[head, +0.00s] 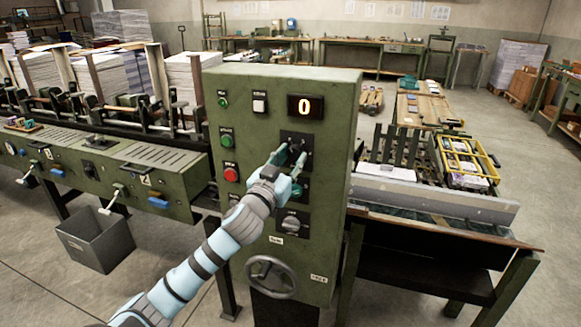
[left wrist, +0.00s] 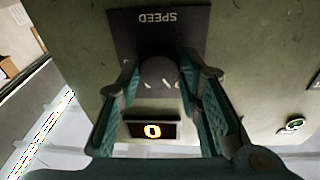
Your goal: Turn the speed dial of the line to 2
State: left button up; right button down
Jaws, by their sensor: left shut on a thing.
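The speed dial (left wrist: 160,76) is a dark round knob on a black plate marked SPEED (left wrist: 172,18) in the left wrist view. In the head view the plate (head: 304,140) is on the green control panel (head: 345,120). My left gripper (head: 290,158) reaches up to the panel and is shut on the dial, with one finger on each side; it also shows in the left wrist view (left wrist: 160,88). The fingers hide part of the dial, and I cannot read its pointer. The display (head: 305,107) above the dial reads 0. My right gripper is not in view.
A green button (head: 227,140) and a red button (head: 231,174) are left of the dial. A lower grey knob (head: 292,224) and a handwheel (head: 270,277) are below. Gathering stations with paper stacks (head: 190,78) stand at left; a conveyor (head: 430,205) runs at right.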

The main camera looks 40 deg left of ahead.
pick_arm(q)
jog(key=n+y+b, duration=0.1)
jog(key=n+b, duration=0.1)
jog(key=n, duration=0.1)
jog(key=n+b, duration=0.1)
jog(key=n, duration=0.3)
jog(key=shift+d+f+n+y+b, duration=0.1)
jog(key=shift+f+n+y+b, duration=0.05)
jog(key=shift+n+y+b, duration=0.2)
jog(key=n+b, duration=0.1)
jog(key=n, duration=0.2)
jog(key=shift+n+g+y+b, duration=0.3)
jog(key=shift+n+y+b, duration=0.05)
jog(key=shift+d+n+y+b, duration=0.1)
jog(key=shift+n+y+b, duration=0.3)
jog(key=shift+n, duration=0.9)
jog(key=o, duration=1.2)
jog(key=shift+w, duration=0.1)
jog(key=shift+c, duration=0.2)
jog(key=v, duration=1.2)
jog(key=shift+r, duration=0.35)
